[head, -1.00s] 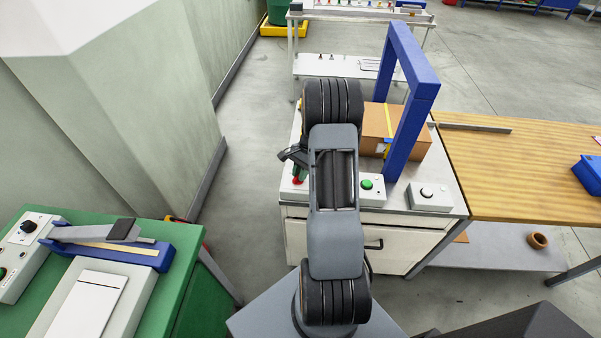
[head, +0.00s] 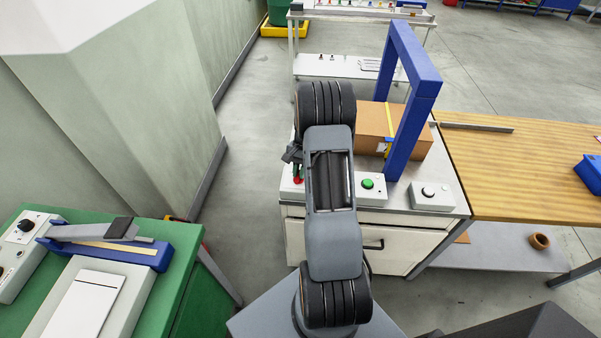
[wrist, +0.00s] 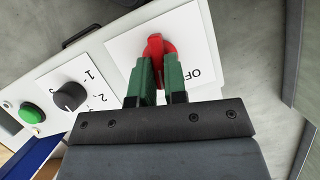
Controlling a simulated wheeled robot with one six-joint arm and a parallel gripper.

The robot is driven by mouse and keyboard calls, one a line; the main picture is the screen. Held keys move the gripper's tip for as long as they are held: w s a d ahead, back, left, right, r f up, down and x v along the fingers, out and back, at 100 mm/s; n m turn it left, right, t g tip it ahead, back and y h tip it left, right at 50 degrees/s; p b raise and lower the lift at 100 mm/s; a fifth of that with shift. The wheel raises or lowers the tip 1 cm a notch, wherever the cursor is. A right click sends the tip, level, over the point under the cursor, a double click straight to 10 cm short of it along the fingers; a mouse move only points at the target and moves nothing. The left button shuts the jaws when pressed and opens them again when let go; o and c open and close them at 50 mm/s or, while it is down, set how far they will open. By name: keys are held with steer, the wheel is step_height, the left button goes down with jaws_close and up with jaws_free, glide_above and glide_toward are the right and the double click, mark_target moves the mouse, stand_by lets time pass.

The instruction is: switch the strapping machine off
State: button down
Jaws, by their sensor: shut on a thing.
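The strapping machine (head: 409,165) is a white-topped cabinet with a blue arch, seen in the head view. Its control panel (wrist: 100,55) fills the upper left of the wrist view. A red rotary switch (wrist: 158,46) sits on a white plate with "OFF" lettering partly visible. My gripper (wrist: 160,68) has green fingers shut on the red switch handle. In the head view the red switch (head: 298,181) shows just left of my arm, and my arm hides much of the panel. The fingertips cover part of the handle, so its exact angle is hard to tell.
A green button (wrist: 31,113) and a black selector knob (wrist: 69,96) sit beside the switch plate. A cardboard box (head: 371,122) stands under the blue arch (head: 411,120). A wooden table (head: 520,170) adjoins on the right; a green bench (head: 178,290) stands at left.

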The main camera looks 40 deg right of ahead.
steer(key=n, duration=0.2)
steer(key=n+g+h, duration=0.1)
steer(key=n, duration=0.1)
steer(key=shift+w+a+f+n+b, duration=0.1)
steer(key=shift+a+f+n+b, duration=0.1)
steer(key=shift+n+b, duration=0.15)
steer(key=shift+a+n+g+h+b, duration=0.1)
steer(key=shift+n+g+h+b, duration=0.25)
steer(key=shift+n, duration=0.9)
steer(key=shift+a+n+g+h, duration=0.1)
steer(key=shift+n+g+h, duration=0.15)
steer(key=shift+n+h, duration=0.65)
steer(key=shift+n+y, duration=0.25)
steer(key=shift+n, duration=0.15)
steer(key=c, duration=1.2)
jaws_free()
steer(key=shift+r, duration=0.1)
steer(key=shift+o, duration=0.2)
steer(key=shift+w, duration=0.1)
steer(key=shift+r, duration=0.1)
steer(key=v, duration=1.3)
steer(key=shift+r+b, duration=0.35)
steer(key=shift+b, duration=0.1)
